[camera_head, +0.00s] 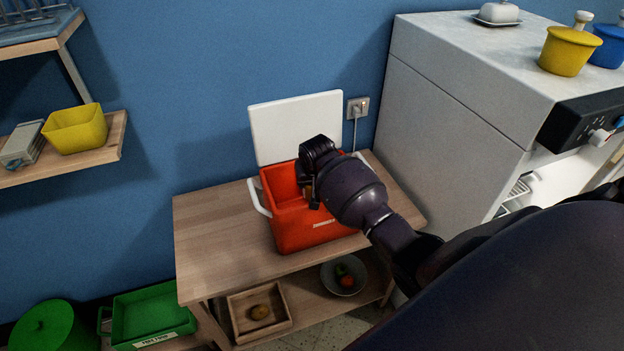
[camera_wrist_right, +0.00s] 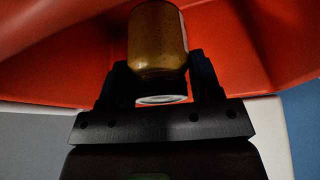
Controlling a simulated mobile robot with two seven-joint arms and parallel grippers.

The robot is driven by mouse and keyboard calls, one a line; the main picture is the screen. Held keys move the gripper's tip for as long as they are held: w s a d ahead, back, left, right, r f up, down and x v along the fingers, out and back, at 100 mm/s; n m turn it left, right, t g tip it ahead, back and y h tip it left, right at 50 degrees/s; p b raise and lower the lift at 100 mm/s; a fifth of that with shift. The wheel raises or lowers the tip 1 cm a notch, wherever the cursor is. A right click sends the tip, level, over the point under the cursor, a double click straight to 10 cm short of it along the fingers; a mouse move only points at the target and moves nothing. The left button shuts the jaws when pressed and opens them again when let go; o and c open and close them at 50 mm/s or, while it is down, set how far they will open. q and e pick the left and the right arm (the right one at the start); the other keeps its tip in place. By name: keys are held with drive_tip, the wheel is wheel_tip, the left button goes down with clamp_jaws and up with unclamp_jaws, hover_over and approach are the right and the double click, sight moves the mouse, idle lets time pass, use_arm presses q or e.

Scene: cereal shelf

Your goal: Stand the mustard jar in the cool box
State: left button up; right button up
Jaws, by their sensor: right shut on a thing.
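The red cool box (camera_head: 287,222) stands on a wooden table with its white lid (camera_head: 297,125) open against the wall. My right gripper (camera_head: 311,193) reaches into its open top from above. In the right wrist view my right gripper (camera_wrist_right: 160,78) is shut on the mustard jar (camera_wrist_right: 157,38), a brown-yellow jar with a pale end towards the palm. The red walls of the cool box surround the jar in that view. In the head view my arm and hand mostly hide the jar. Whether it touches the box floor cannot be told. My left gripper is not in view.
The wooden table (camera_head: 215,235) has free room left of the cool box. Its lower shelf bears a wooden tray (camera_head: 236,318) and a bowl (camera_head: 328,280). A white stove (camera_head: 440,90) stands at the right. A wall shelf (camera_head: 110,140) holds a yellow bin (camera_head: 76,130).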

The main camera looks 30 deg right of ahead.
use_arm(q)
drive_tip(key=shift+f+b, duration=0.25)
drive_tip(key=shift+b, duration=0.05)
use_arm(e)
drive_tip(key=shift+f, duration=1)
drive_tip(key=shift+f, duration=0.15)
drive_tip(key=shift+f+b, duration=0.35)
drive_tip(key=shift+f, duration=0.45)
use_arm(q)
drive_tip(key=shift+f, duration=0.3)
use_arm(e)
drive_tip(key=o, duration=1.2)
drive_tip(key=shift+c, duration=0.2)
drive_tip(key=v, duration=0.3)
drive_tip(key=shift+s+r+p, duration=0.1)
drive_tip(key=shift+r+p, duration=0.1)
drive_tip(key=shift+p, duration=0.1)
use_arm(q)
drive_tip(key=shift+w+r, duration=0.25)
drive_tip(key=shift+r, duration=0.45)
use_arm(e)
drive_tip(key=v, duration=0.7)
drive_tip(key=shift+r, duration=0.15)
